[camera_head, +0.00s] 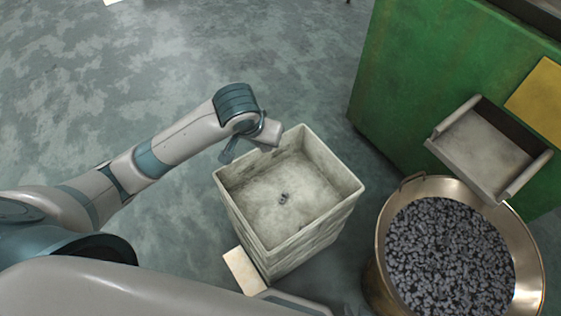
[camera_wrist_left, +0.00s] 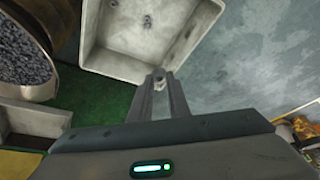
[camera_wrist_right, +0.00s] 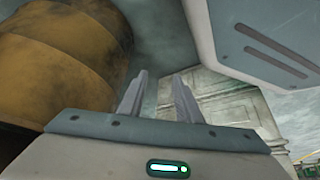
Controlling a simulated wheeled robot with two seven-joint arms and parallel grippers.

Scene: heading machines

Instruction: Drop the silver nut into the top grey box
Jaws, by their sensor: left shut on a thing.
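My left gripper (camera_wrist_left: 160,76) is shut on a small silver nut (camera_wrist_left: 159,85), seen between its fingertips in the left wrist view. In the head view the left hand is by the back left rim of the top grey box (camera_head: 345,188); the fingertips and held nut are not clear there. The box is open and shows in the left wrist view (camera_wrist_left: 112,62), beyond the fingertips. A few small nuts (camera_head: 283,198) lie on its floor. My right gripper (camera_wrist_right: 160,78) is open and empty in the right wrist view.
The grey boxes stand in a stack. A brass-coloured tub (camera_head: 532,248) full of dark small parts stands to its right, below a grey chute (camera_head: 484,150) on a green machine (camera_head: 415,70). The floor (camera_head: 290,55) behind and left of the stack is clear.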

